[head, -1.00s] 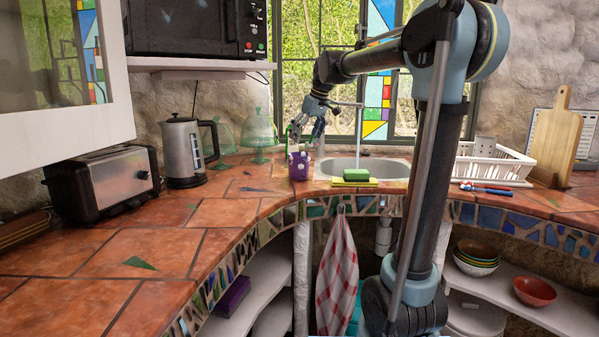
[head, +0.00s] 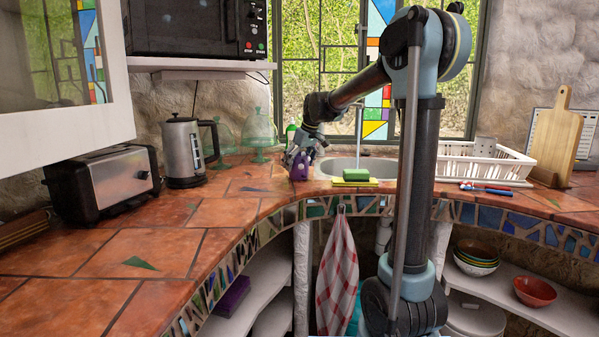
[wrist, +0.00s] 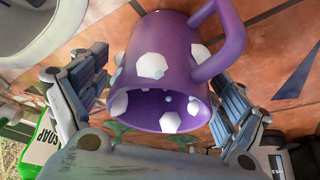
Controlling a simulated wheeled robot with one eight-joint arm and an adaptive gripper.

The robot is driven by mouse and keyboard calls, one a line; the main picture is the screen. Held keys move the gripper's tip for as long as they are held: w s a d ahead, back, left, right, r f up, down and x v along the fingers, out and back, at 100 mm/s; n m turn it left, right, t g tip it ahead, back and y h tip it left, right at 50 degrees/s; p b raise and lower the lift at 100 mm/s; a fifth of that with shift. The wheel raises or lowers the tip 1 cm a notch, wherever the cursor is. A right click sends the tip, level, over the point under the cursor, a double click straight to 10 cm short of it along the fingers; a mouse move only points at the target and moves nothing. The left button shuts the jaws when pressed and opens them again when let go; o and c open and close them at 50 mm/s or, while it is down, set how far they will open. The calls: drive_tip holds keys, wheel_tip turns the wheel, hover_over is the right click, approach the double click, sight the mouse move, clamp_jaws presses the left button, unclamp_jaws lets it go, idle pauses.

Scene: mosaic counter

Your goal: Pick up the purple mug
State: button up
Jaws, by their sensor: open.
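The purple mug (head: 299,168) with white spots stands on the tiled counter, left of the sink. In the wrist view the mug (wrist: 174,62) fills the middle, its opening facing the camera and its handle at the upper right. My gripper (wrist: 160,95) is open, with one finger on the left of the mug and the other on its right. A small gap shows at the left finger; I cannot tell whether the right finger touches. In the head view my gripper (head: 299,158) is down at the mug and partly covers it.
The sink (head: 385,164) and a green sponge (head: 356,175) on a yellow cloth lie right of the mug. A green soap bottle (wrist: 38,143) stands close to the left finger. Glass stands (head: 260,135) and a kettle (head: 184,152) are left. Open counter lies in front.

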drive_tip(key=shift+w+a+f, duration=0.15)
drive_tip(key=shift+a+f, duration=0.05)
drive_tip(key=shift+f, duration=0.3)
drive_tip(key=c, duration=1.4)
drive_tip(key=shift+o, duration=0.2)
